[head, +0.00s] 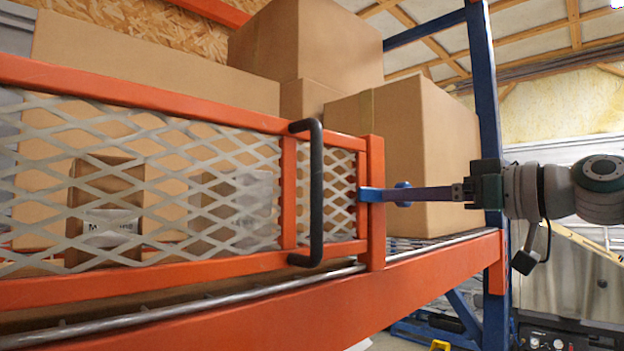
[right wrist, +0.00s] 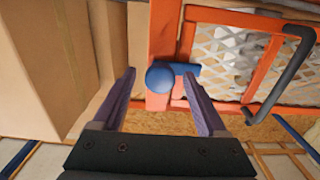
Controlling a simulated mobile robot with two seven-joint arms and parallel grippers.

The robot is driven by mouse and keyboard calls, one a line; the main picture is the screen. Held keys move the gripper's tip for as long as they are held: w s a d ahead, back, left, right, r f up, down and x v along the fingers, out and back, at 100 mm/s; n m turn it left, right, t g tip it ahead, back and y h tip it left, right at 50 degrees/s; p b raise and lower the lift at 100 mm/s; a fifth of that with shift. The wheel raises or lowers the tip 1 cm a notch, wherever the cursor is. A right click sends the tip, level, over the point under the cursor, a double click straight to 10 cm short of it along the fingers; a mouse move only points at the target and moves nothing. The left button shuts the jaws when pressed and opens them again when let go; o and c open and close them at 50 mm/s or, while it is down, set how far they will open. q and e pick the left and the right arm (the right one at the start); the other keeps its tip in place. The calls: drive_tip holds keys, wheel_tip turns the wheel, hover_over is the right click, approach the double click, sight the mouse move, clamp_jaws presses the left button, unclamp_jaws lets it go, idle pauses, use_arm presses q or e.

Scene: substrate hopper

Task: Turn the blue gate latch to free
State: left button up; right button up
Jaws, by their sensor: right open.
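The blue gate latch (head: 371,194) sits on the orange post at the right end of the mesh gate (head: 150,262). In the right wrist view the latch has a round blue knob (right wrist: 160,78) and a short bar (right wrist: 186,69) that lies across from the post towards the gate frame. My right gripper (head: 400,194) reaches in from the right, level with the latch. Its jaws (right wrist: 159,74) are open, one fingertip on each side of the knob, with gaps showing. In the head view the fingers partly overlap the latch. My left gripper is not in view.
A black handle (head: 316,195) stands upright on the gate, left of the latch. Cardboard boxes (head: 440,130) fill the shelf behind the gate and post. A blue rack upright (head: 484,80) stands near my right arm. An orange beam (head: 250,310) runs below.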

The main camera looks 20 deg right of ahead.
clamp_jaws()
idle(0.7)
